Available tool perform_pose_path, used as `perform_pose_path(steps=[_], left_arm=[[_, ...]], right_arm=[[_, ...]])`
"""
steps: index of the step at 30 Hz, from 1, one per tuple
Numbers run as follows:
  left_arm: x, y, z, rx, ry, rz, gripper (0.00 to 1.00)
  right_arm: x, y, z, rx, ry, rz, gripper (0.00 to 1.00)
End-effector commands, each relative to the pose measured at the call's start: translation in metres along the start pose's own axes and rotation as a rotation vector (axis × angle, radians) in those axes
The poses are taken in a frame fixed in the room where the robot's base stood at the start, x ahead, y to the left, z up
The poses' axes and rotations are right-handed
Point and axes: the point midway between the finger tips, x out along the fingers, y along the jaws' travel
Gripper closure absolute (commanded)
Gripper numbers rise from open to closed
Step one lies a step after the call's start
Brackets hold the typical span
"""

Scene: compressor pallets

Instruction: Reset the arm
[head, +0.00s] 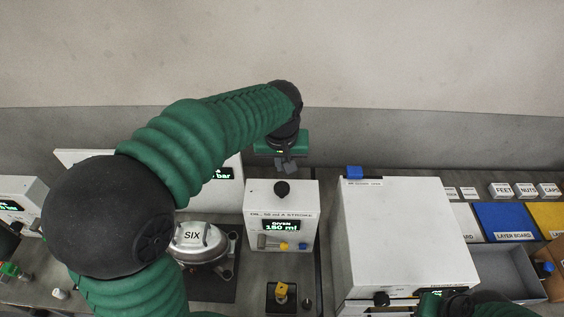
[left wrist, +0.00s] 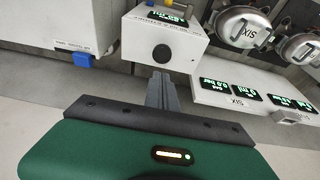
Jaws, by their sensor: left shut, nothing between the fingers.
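My left arm, in a green ribbed sleeve, arches across the head view from the lower left. Its gripper (head: 285,163) points down behind and above the white oil dispenser box (head: 283,204), which has a black knob on top. In the left wrist view the gripper's grey fingers (left wrist: 161,92) are together, with nothing between them, close to the dispenser's black knob (left wrist: 161,53). I cannot tell whether they touch the box. Part of my right arm (head: 460,304) shows at the bottom edge of the head view; its gripper is not visible.
A compressor labelled SIX (head: 200,245) stands left of the dispenser. A large white cabinet (head: 400,235) with a blue part (head: 354,172) stands to the right. Blue layer boards (head: 505,221) and small labelled boxes (head: 525,190) lie far right. The wall behind is bare.

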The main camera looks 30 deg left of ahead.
Motion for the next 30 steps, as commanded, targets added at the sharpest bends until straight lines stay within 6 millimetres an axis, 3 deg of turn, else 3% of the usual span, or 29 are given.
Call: perform_pose_path(steps=[8, 11, 14, 18, 21, 25, 30], left_arm=[[0.001, 0.000, -0.001, 0.000, -0.001, 0.000, 1.00], [0.014, 0.000, 0.007, 0.014, -0.004, 0.003, 1.00], [0.063, -0.002, 0.040, 0.078, -0.020, 0.019, 1.00], [0.157, -0.007, 0.116, 0.227, -0.044, 0.061, 1.00], [0.209, -0.015, 0.167, 0.326, -0.050, 0.086, 1.00], [0.243, -0.024, 0.209, 0.408, -0.052, 0.103, 1.00], [0.245, -0.027, 0.220, 0.436, -0.049, 0.108, 1.00]], right_arm=[[0.000, 0.000, 0.000, 0.000, 0.000, 0.000, 1.00], [0.009, 0.000, 0.002, 0.000, 0.000, 0.000, 1.00], [0.041, 0.000, 0.010, 0.000, 0.000, 0.000, 1.00], [0.101, 0.000, 0.024, 0.000, -0.001, 0.000, 1.00], [0.134, 0.000, 0.032, 0.000, -0.001, 0.000, 1.00], [0.154, 0.000, 0.037, 0.000, -0.001, 0.000, 1.00], [0.152, 0.000, 0.036, 0.000, 0.000, 0.000, 1.00]])
